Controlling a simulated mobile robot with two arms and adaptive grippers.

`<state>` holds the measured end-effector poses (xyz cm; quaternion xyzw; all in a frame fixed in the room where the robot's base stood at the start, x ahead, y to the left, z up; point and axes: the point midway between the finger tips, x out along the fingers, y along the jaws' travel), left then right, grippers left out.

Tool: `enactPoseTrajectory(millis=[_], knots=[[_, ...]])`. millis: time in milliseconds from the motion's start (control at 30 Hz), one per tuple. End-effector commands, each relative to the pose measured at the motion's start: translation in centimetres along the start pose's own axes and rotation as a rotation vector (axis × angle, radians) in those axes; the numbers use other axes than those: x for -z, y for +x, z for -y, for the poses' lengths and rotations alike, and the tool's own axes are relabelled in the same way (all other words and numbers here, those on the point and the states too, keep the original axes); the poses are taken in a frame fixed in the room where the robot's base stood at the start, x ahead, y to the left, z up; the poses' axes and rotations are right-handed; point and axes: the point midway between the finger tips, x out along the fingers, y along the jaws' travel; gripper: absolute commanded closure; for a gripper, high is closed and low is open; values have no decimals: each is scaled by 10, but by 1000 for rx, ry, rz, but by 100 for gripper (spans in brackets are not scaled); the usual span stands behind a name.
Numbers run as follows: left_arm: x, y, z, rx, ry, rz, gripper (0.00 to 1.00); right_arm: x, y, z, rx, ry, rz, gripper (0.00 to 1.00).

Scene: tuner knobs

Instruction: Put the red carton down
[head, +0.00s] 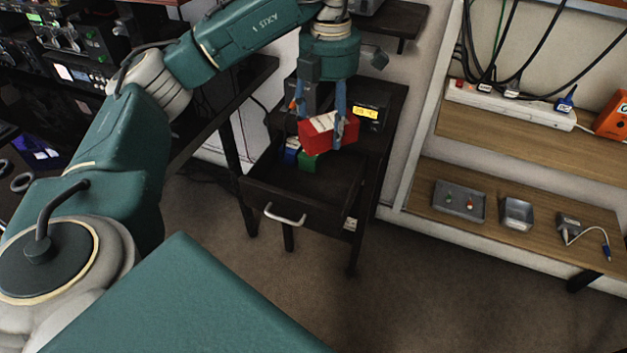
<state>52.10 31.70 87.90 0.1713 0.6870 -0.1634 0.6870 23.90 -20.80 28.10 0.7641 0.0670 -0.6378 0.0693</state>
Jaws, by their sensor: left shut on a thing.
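The red carton (346,134) has a pale label on top and is held over the open drawer of a small dark cabinet. My left gripper (331,122) points down with its blue fingers shut on the red carton. A green box (308,161) and a blue box (291,152) are in the drawer below and beside the carton. The carton partly covers the view of the green box. I cannot tell how far the carton is above the drawer floor. My right gripper is not in view.
The open drawer (268,191) has a metal handle and free room toward its front right. A device with a yellow display (368,112) stands behind it.

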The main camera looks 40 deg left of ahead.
Motion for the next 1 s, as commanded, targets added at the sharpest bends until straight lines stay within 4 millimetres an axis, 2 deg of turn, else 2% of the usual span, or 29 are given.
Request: enactPoseTrajectory(millis=[33,100,267,367,600,800,900,1000], knots=[[-1,11,-6,4,-96,4,73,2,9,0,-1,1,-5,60],[-1,13,-12,8,-202,3,73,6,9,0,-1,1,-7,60],[0,19,-18,13,-315,0,73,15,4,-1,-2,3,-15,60],[0,32,-18,14,-325,-1,73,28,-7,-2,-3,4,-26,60],[1,81,-17,14,-322,-4,73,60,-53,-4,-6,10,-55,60],[1,133,-17,13,-323,-4,73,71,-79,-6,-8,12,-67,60],[1,153,-17,13,-322,-3,73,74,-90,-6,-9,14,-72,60],[0,165,-17,12,-321,-1,73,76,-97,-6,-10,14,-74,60]])
